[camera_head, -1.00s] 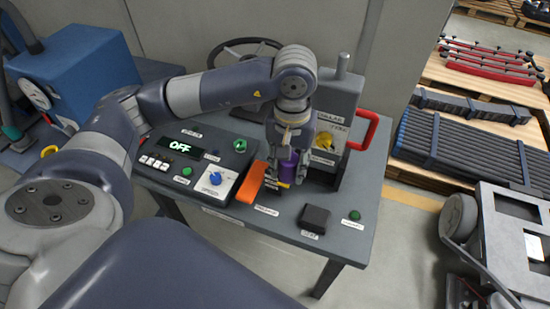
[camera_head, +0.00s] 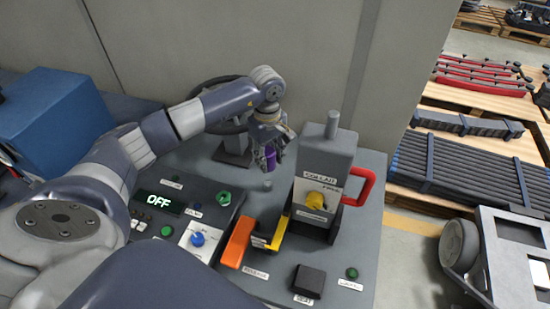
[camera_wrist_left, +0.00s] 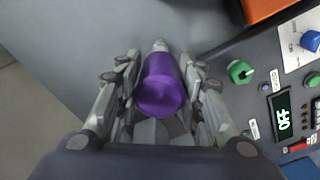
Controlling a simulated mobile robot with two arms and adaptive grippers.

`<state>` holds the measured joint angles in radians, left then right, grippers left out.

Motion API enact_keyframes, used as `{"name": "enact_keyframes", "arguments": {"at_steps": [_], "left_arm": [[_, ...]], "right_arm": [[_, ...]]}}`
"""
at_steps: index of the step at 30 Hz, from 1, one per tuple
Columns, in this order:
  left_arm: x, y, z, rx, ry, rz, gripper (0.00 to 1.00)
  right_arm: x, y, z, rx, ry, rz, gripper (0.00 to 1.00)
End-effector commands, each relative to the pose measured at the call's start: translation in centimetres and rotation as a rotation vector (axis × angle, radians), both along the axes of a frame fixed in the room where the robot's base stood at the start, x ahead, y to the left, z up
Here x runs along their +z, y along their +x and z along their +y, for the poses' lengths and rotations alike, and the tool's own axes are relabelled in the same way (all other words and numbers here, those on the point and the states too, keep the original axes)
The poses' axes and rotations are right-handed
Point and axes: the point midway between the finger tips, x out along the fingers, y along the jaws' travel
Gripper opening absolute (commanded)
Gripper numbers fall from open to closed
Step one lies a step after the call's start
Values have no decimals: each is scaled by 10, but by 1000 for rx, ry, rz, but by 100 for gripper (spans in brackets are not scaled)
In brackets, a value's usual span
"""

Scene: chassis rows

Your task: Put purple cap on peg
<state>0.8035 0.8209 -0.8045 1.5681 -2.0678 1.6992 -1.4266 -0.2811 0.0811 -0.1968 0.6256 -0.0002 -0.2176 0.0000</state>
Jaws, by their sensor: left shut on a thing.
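The purple cap (camera_head: 270,158) is held between the fingers of my left gripper (camera_head: 268,142), above the back part of the grey table. In the left wrist view the cap (camera_wrist_left: 161,88) sits between both fingers (camera_wrist_left: 160,95), and its near end faces the camera. A short grey post (camera_head: 262,187), which looks like the peg, stands on the table just below the cap. A pale rounded tip (camera_wrist_left: 160,45) shows just past the cap's far end in the wrist view. I cannot tell whether cap and post touch. My right gripper is not in view.
The grey collet machine (camera_head: 325,165) with a red handle (camera_head: 359,188) stands right of the gripper. An orange lever (camera_head: 238,242) and a yellow bracket (camera_head: 273,238) are in front. A control panel reading OFF (camera_head: 159,201) lies left.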

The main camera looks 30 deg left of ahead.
Motion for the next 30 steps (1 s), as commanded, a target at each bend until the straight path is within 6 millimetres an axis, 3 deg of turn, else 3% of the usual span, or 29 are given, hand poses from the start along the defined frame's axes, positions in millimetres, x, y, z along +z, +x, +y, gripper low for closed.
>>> {"name": "enact_keyframes", "arguments": {"at_steps": [5,12,15,21,30], "left_arm": [[-6,1,4,21,0,0,15],[-25,0,3,21,-1,2,15],[-34,1,3,20,-1,0,15],[-46,1,3,19,-1,-1,15],[-46,1,3,19,0,-1,15]], "right_arm": [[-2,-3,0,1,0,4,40],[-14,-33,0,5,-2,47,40],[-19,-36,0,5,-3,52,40],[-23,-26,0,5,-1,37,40],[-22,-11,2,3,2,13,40]]}}
